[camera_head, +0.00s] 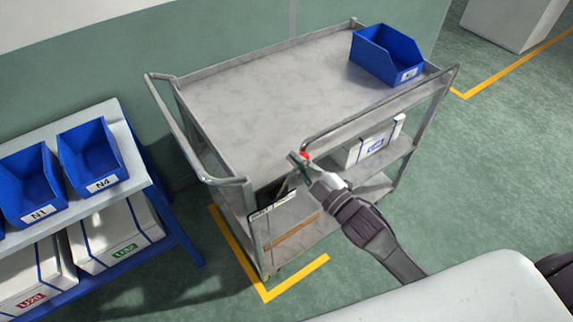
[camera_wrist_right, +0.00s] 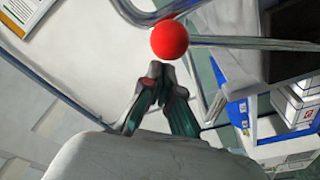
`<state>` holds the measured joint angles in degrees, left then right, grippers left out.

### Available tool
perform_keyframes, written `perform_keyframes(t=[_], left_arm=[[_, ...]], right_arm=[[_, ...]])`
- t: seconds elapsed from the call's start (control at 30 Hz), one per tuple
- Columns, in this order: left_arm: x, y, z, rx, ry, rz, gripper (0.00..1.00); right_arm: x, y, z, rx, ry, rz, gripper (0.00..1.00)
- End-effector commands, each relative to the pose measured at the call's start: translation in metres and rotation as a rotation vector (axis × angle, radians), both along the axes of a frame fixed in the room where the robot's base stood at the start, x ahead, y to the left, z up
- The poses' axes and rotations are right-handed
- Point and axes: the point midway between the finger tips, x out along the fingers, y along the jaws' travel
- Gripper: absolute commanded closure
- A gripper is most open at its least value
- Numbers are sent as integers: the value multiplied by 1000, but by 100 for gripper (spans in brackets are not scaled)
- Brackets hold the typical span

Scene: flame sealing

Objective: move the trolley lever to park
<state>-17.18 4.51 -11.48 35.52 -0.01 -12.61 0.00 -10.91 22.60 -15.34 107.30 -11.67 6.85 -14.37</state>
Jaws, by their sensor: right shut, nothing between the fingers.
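The grey metal trolley (camera_head: 262,92) stands against the green wall in the head view. The lever's red knob (camera_head: 304,155) shows as a small patch at the trolley's near corner, partly hidden by my right gripper (camera_head: 298,159). In the right wrist view the knob is a round red ball (camera_wrist_right: 169,39), just beyond the tips of my right gripper (camera_wrist_right: 155,70). The fingers are shut with nothing between them. I cannot tell whether they touch the knob. My left gripper is out of view.
A blue bin (camera_head: 388,56) sits on the trolley's far right corner. A white box (camera_head: 374,142) is on a shelf below. A blue rack with bins (camera_head: 92,157) stands at left. A hanging document board (camera_head: 273,216) is close to my right gripper. Yellow floor lines (camera_head: 300,277) border the trolley.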

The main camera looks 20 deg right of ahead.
Motion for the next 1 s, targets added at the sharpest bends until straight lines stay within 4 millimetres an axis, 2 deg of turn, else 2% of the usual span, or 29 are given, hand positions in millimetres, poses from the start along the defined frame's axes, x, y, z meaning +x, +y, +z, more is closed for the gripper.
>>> perform_keyframes(t=[0.3,0.8,1.0], left_arm=[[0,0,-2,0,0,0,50],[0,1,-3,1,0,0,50],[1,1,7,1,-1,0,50]], right_arm=[[5,-14,-6,85,29,-1,100],[5,-17,-9,92,39,-7,100],[9,-17,1,91,39,-7,100]])
